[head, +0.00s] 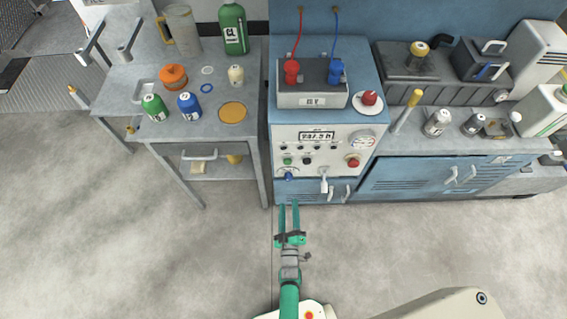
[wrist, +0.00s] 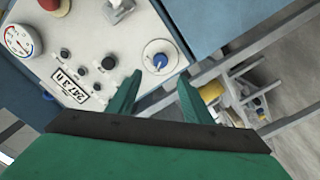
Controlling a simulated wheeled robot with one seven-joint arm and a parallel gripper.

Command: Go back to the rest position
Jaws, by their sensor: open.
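My gripper (head: 289,215) is green, with two long fingers apart and nothing between them. In the head view it is over the floor in front of the blue cabinet, its fingertips pointing at the lower front of the control panel (head: 317,146). In the wrist view my gripper (wrist: 158,90) shows both fingers spread. A blue knob (wrist: 160,60) on the panel lies just beyond the fingertips, apart from them. The same blue knob (head: 288,176) shows at the panel's lower left in the head view, next to a white lever switch (head: 324,184).
A grey cart (head: 125,85) with bottles and reels stands to the left. A power box (head: 312,99) with red and blue terminals sits above the panel. Blue cabinets (head: 420,177) extend right under a cluttered counter. The concrete floor (head: 140,250) in front is open.

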